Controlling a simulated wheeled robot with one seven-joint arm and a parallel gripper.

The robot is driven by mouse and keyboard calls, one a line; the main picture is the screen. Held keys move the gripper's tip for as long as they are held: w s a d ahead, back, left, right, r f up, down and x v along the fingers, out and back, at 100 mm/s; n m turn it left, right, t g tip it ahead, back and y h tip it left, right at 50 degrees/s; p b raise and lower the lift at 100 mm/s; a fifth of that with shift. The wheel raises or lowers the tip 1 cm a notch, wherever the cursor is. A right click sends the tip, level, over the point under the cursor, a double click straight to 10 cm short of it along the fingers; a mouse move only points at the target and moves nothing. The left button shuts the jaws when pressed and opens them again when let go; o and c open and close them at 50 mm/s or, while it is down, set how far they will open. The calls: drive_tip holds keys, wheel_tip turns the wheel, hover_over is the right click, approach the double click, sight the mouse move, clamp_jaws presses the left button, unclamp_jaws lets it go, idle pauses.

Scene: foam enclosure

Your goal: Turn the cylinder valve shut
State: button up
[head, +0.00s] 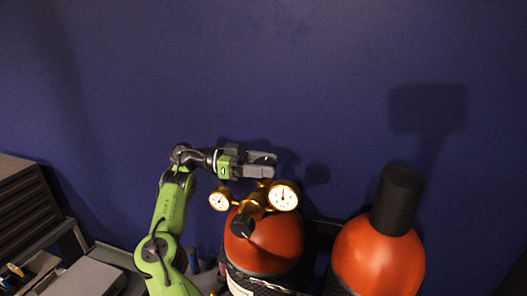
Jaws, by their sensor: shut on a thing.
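The near gas cylinder (265,243) has an orange-red dome and a dark body with a white label. A brass regulator with two round gauges sits on top: a small left gauge (218,200) and a larger right gauge (284,196). A black knob (241,224) sticks out at its front. My gripper (262,165) comes in from the left, level, its fingers pointing right just above the brass fittings. It is shut on the cylinder valve at the top, which the fingers almost wholly hide. How far the valve is turned cannot be seen.
A second orange-red cylinder (378,262) with a tall black cap (398,200) stands close on the right. A plain blue wall (250,70) is behind. A grey cabinet (28,205) and a bench with boxes (85,277) are at the lower left.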

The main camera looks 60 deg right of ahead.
drive_tip(key=shift+r, duration=0.4)
drive_tip(key=o, duration=0.8)
drive_tip(key=shift+d, duration=0.1)
drive_tip(key=shift+c, duration=0.2)
drive_tip(key=o, duration=0.3)
drive_tip(key=shift+w+d+f, duration=0.1)
drive_tip(key=shift+d, duration=0.2)
drive_tip(key=shift+a, duration=0.1)
